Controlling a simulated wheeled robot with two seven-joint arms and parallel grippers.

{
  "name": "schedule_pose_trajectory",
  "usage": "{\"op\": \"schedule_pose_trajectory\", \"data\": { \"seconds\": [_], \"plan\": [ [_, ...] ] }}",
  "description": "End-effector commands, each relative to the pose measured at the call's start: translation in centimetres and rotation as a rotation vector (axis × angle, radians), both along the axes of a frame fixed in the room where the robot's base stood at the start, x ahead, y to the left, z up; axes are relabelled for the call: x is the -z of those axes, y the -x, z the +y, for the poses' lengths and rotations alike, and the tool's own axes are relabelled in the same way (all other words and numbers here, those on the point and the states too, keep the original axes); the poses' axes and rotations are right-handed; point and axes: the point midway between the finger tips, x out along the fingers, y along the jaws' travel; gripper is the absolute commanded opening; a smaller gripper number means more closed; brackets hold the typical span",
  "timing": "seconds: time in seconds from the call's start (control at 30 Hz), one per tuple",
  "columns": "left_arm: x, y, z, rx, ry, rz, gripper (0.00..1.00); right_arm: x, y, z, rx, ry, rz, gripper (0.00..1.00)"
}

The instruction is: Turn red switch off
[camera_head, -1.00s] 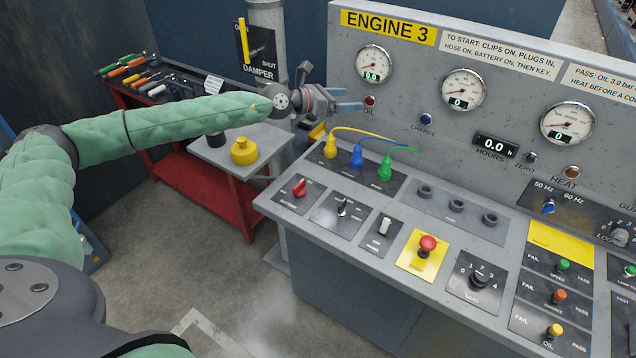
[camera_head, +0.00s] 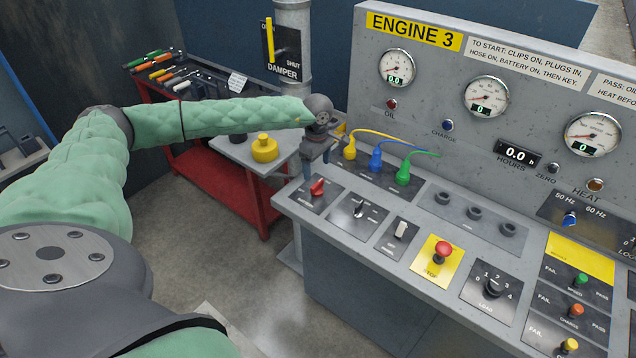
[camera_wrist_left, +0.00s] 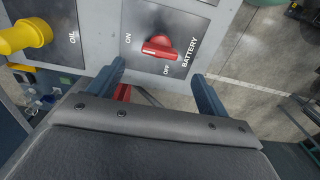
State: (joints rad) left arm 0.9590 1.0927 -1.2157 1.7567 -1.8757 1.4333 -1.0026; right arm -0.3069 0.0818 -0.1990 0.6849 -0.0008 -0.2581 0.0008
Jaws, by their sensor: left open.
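The red switch (camera_head: 318,187) is the BATTERY knob at the left end of the sloping console. My left gripper (camera_head: 317,166) points down, just behind and above the switch. In the left wrist view the open fingers of my left gripper (camera_wrist_left: 158,75) stand on either side of the switch's line, apart from it, with nothing between the tips. My right gripper is not in view.
Beside the switch are a key switch (camera_head: 358,209), a white rocker (camera_head: 401,230) and a red stop button (camera_head: 443,251). Yellow (camera_head: 349,149), blue (camera_head: 375,160) and green (camera_head: 403,172) plugs with cables stand behind. A red cart (camera_head: 222,180) stands left of the console.

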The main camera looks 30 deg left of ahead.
Motion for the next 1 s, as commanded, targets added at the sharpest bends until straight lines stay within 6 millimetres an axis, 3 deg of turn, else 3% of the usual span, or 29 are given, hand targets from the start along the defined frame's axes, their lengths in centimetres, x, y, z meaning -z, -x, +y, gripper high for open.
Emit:
{"op": "schedule_pose_trajectory", "data": {
  "seconds": [0.17,0.3,0.7,1.0],
  "plan": [
    [0.8,0.0,-0.1,0.012,0.002,0.000,0.78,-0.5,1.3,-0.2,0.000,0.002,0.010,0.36],
    [2.6,0.1,-0.1,0.011,0.003,0.002,0.78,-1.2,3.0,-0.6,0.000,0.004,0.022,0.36],
    [7.2,0.0,-0.1,0.010,0.003,-0.002,0.78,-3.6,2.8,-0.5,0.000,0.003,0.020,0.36],
    [7.8,0.0,-0.1,0.010,0.003,-0.003,0.78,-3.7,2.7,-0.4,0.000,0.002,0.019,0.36]
  ]
}}
